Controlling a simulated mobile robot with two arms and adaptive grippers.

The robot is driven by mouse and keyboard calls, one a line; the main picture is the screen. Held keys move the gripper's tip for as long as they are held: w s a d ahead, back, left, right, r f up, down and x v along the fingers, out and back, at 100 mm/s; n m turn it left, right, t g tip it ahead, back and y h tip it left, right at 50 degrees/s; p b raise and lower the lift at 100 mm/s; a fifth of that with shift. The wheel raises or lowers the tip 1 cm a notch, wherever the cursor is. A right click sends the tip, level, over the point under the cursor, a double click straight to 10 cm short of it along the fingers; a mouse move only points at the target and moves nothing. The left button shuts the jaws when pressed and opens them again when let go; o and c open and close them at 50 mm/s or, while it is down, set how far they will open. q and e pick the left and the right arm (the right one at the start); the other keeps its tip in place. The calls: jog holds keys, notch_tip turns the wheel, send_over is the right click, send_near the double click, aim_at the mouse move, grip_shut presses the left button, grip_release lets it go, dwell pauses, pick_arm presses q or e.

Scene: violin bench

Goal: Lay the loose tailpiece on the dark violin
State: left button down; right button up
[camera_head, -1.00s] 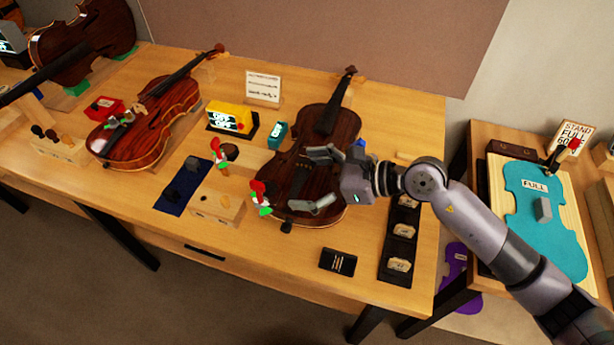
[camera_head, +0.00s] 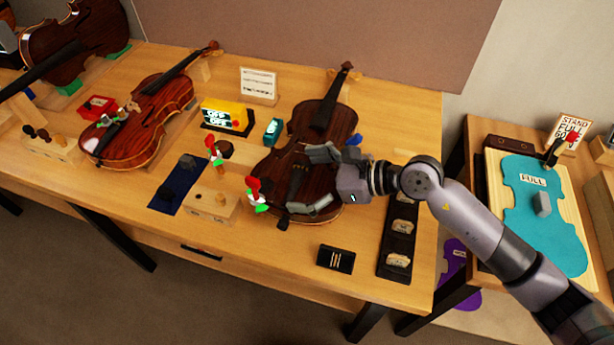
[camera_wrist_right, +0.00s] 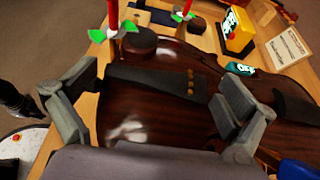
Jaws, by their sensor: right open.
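The dark violin (camera_head: 326,122) lies face up on the bench, its neck pointing to the back. The dark tailpiece (camera_head: 297,182) lies on the lower part of its top. In the right wrist view, the tailpiece (camera_wrist_right: 150,78) shows a row of small gold dots near its right end. My right gripper (camera_head: 302,182) is open above the violin's lower body, one finger on each side of the tailpiece. In the right wrist view, the fingers (camera_wrist_right: 155,85) are wide apart; I cannot tell whether either touches the tailpiece. My left gripper is not in view.
Red-and-green clamps (camera_head: 256,195) stand at the violin's left edge, beside a wooden block (camera_head: 212,202). A yellow box (camera_head: 225,115) and a white card (camera_head: 258,85) stand behind. A black tray (camera_head: 398,240) lies right. A redder violin (camera_head: 135,130) lies left.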

jog(key=v, duration=1.2)
